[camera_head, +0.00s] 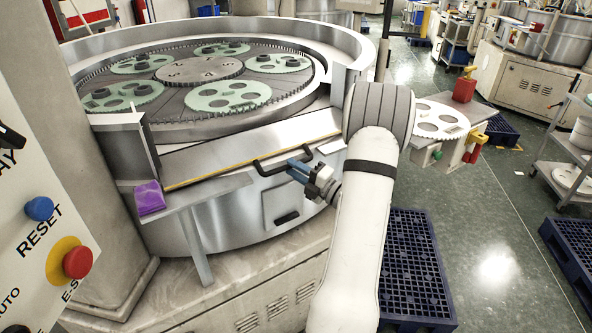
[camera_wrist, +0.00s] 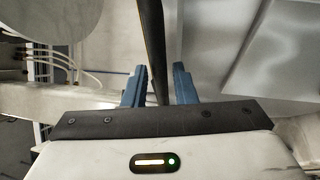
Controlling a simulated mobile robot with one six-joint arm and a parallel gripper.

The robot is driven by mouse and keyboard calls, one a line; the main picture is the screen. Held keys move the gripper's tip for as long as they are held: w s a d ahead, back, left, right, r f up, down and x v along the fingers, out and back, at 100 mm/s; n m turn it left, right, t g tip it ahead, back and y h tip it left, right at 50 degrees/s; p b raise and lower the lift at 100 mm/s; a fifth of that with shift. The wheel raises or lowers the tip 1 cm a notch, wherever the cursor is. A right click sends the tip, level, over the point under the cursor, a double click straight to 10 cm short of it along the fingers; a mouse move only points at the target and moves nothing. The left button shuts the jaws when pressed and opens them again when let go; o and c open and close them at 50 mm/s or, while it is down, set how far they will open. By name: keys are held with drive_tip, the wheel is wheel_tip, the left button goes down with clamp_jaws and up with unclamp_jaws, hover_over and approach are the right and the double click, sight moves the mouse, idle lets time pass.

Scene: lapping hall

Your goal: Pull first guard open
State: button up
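The guard (camera_head: 230,141) is a flat metal panel with a yellow-black edge strip at the front of the round lapping machine. Its black bar handle (camera_head: 268,170) sticks out along the front edge. My gripper (camera_head: 299,170) is at the right part of this handle, its blue fingers pointing toward it. In the wrist view the dark handle bar (camera_wrist: 153,45) runs between the two blue fingers (camera_wrist: 158,84). The fingers are apart, with a gap on the right of the bar; the bar is close to the left finger. Whether it touches is unclear.
A purple block (camera_head: 149,197) sits on the small ledge left of the guard. The control panel (camera_head: 45,225) with reset and emergency-stop buttons stands at the near left. Blue pallets (camera_head: 415,265) lie on the floor right of the machine. Toothed discs (camera_head: 228,96) lie inside the machine.

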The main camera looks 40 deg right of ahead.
clamp_jaws()
drive_tip(key=shift+r, duration=0.1)
drive_tip(key=shift+g+h, duration=0.3)
drive_tip(key=shift+g, duration=0.1)
wheel_tip(320, 180, up, 4)
drive_tip(key=p, duration=0.6)
drive_tip(key=shift+r, duration=0.15)
